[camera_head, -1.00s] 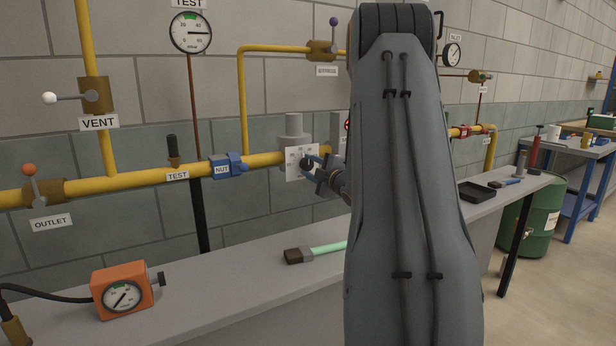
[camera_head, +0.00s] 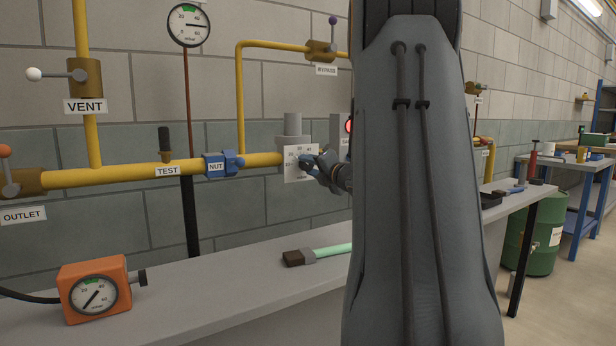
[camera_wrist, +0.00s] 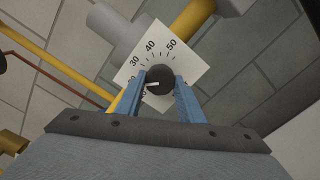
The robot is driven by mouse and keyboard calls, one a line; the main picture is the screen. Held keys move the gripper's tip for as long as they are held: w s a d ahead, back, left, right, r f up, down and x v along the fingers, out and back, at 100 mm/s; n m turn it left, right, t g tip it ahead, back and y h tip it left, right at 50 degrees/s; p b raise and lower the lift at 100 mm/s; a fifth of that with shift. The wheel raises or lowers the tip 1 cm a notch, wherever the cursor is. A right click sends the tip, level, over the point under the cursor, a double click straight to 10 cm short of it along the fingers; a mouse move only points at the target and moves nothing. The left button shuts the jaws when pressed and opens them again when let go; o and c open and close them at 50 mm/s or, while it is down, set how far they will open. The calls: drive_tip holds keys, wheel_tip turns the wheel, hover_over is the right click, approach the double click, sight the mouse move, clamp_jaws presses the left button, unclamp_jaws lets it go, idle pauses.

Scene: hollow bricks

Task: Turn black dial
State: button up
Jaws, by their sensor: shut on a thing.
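The black dial (camera_wrist: 159,80) sits in the middle of a white scale plate (camera_wrist: 183,47) with printed numbers such as 30, 40 and 50. A white pointer mark on the dial points left, towards the low end of the scale in the wrist view. My gripper (camera_wrist: 160,86) has its two blue fingers on either side of the dial and is shut on it. In the head view, the scale plate (camera_head: 293,172) is on the yellow pipe, with my gripper (camera_head: 309,164) at its right side. The dial is mostly hidden there by my fingers.
A grey bench (camera_head: 232,280) runs below the pipe, with a green-handled brush (camera_head: 325,252) and an orange gauge box (camera_head: 93,290) on it. The yellow pipe (camera_head: 110,176) carries a blue nut (camera_head: 220,163) and several valves. A red light (camera_head: 349,126) shows beside my arm.

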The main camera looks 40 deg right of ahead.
drive_tip(key=shift+n+b, duration=0.45)
drive_tip(key=shift+n, duration=0.05)
drive_tip(key=o, duration=1.1)
drive_tip(key=shift+c, duration=0.2)
drive_tip(key=shift+s, duration=0.1)
drive_tip(key=s+a, duration=0.1)
drive_tip(key=s, duration=0.6)
drive_tip(key=shift+s+a, duration=0.15)
drive_tip(key=shift+s, duration=0.15)
